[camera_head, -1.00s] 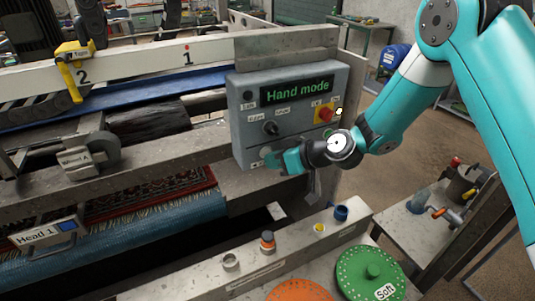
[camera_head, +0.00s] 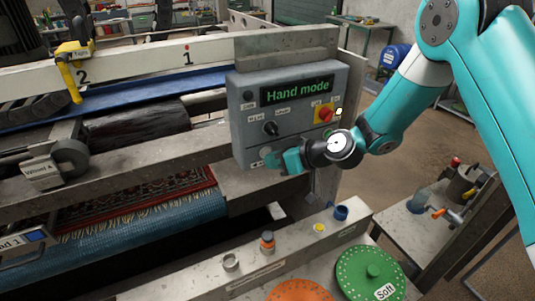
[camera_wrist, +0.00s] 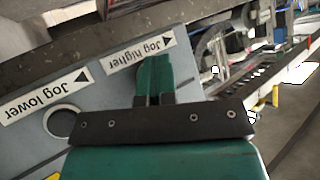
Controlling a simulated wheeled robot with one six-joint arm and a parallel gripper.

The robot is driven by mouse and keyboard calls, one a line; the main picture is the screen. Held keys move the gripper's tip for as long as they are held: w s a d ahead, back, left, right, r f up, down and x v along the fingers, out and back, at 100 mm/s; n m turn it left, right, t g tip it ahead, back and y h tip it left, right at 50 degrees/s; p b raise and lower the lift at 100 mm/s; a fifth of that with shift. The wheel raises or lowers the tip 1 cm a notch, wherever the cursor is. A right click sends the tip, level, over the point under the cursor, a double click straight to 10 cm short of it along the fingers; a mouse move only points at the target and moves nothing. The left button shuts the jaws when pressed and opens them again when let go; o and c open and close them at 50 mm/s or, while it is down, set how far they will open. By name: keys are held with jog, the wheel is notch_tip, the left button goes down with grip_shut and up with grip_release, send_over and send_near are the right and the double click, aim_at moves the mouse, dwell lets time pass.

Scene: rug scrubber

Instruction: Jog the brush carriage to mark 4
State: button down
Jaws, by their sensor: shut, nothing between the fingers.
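My gripper (camera_head: 273,160) is shut and empty, its fingertips against the lower part of the grey control box (camera_head: 245,125). In the wrist view the fingertips (camera_wrist: 155,68) are at the "Jog higher" label (camera_wrist: 140,50) and hide whatever button is there. The round "Jog lower" button (camera_wrist: 62,121) shows beside its label (camera_wrist: 42,97). The display (camera_head: 297,89) reads "Hand mode". The carriage parts, a block labelled "Wheel A" (camera_head: 42,174) and the "Head 1" plate (camera_head: 12,244), are at the left. Marks 1 (camera_head: 187,58) and 2 (camera_head: 82,76) show on the white beam; mark 4 is out of view.
A yellow clamp (camera_head: 73,50) sits on the beam by mark 2. A red knob (camera_head: 324,113) and a dark selector (camera_head: 270,128) are on the box. Green (camera_head: 360,270) and orange (camera_head: 300,292) discs lie on the front bench. A patterned rug (camera_head: 150,195) lies beneath.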

jog(key=shift+s+d+b, duration=0.35)
jog(key=shift+s+b, duration=0.15)
jog(key=shift+s, duration=0.25)
jog(key=shift+s+d+b, duration=0.3)
jog(key=shift+s+b, duration=0.15)
jog(key=shift+s, duration=0.35)
jog(key=shift+s+d+b, duration=0.35)
jog(key=shift+s+b, duration=0.15)
jog(key=shift+s, duration=0.25)
jog(key=shift+s+d+b, duration=0.3)
jog(key=shift+s+b, duration=0.15)
jog(key=shift+s, duration=0.35)
